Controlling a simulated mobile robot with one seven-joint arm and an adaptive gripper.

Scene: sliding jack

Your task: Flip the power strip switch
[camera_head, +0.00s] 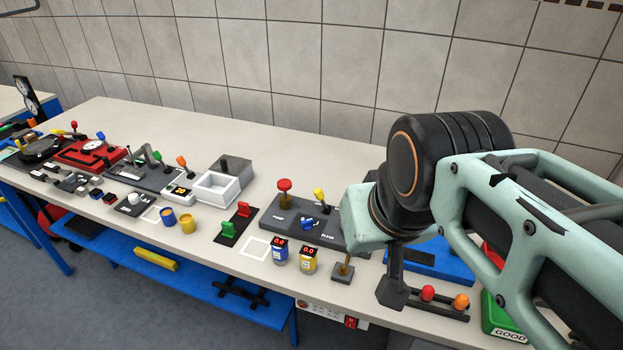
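The power strip (325,310) is a small pale strip on the front side of the table, just below the tabletop edge. A red switch (352,322) shows at its right end; its position is too small to tell. My gripper (393,290) is a dark shape pointing down over the front right part of the table, above and to the right of the strip and apart from it. I see its fingers from one side only, so I cannot tell whether they are open. No held object is visible.
A rod on a square base (343,270) stands just left of my gripper. Red and orange balls on a dark rack (445,306) and a green box (503,322) are to the right. Blue and yellow cans (279,254) stand near the front edge. The back of the table is clear.

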